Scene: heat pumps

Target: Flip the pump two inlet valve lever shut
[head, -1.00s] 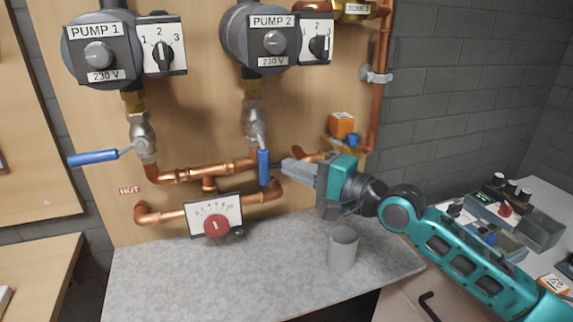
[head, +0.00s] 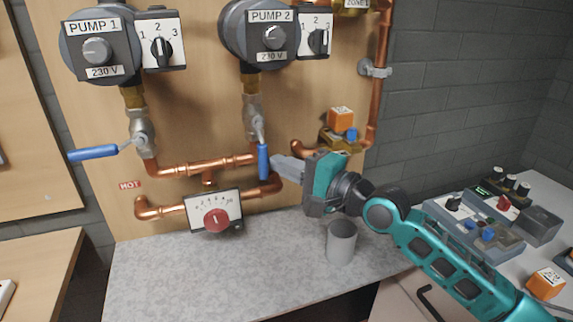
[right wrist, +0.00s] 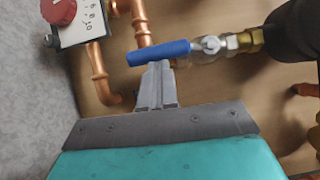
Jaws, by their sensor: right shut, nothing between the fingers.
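The pump two inlet valve (head: 254,112) is below the PUMP 2 unit (head: 266,32). Its blue lever (head: 263,161) hangs down, roughly in line with the pipe. In the right wrist view the lever (right wrist: 158,52) lies just beyond the fingertips, with the valve body to its right. My right gripper (head: 276,164) is shut and empty, with its fingertips at the right side of the lever's lower part. In the right wrist view my fingertips (right wrist: 157,66) look to touch or nearly touch the lever. My left gripper is not in view.
The PUMP 1 valve's blue lever (head: 93,153) sticks out left. A gauge with a red knob (head: 216,219) is below the copper pipes. A grey cup (head: 341,243) stands on the counter (head: 215,277). An orange-topped valve (head: 341,117) is above my right gripper.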

